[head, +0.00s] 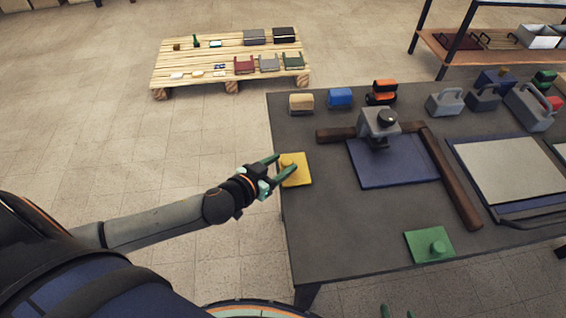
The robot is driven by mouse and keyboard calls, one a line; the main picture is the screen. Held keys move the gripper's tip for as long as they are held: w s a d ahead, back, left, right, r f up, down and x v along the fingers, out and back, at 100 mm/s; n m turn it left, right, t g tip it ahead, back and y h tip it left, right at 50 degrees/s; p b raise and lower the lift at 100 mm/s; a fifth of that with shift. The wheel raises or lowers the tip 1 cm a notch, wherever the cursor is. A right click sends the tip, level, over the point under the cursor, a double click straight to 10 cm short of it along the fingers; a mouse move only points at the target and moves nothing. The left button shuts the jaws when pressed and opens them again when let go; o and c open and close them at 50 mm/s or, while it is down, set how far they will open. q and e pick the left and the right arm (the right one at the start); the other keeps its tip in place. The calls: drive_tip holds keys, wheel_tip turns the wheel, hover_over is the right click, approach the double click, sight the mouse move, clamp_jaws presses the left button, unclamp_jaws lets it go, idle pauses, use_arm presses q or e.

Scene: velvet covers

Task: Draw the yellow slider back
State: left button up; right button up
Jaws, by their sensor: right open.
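The yellow slider (302,176) is a flat square plate with a round knob (287,160), at the left edge of the dark table. My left gripper (286,163) reaches in from the left, its two green fingers on either side of the knob. Whether they press on the knob or stand a little apart from it I cannot tell. My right gripper (397,311) shows only as two green fingertips at the bottom edge; they are apart, with nothing seen between them.
A green plate with a knob (421,246) lies at the table's (345,225) front. A blue plate (395,170) with a grey clamp (378,122) and brown bars (450,180) lies right of the yellow slider. Blocks and grey-handled weights line the back. A pallet (165,72) stands behind.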

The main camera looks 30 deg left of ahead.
use_arm(q)
drive_tip(key=shift+o, duration=0.7)
drive_tip(key=shift+d+r, duration=0.1)
drive_tip(key=v, duration=1.2)
drive_tip(key=shift+s, duration=0.15)
drive_tip(key=s+d+f+g+p, duration=0.1)
drive_tip(key=s+d+f+g, duration=0.1)
drive_tip(key=f, duration=0.6)
drive_tip(key=s+d+f+g+p, duration=0.1)
drive_tip(key=s+d+f, duration=0.3)
drive_tip(key=f, duration=0.4)
drive_tip(key=shift+d+g, duration=0.35)
drive_tip(key=shift+g, duration=0.15)
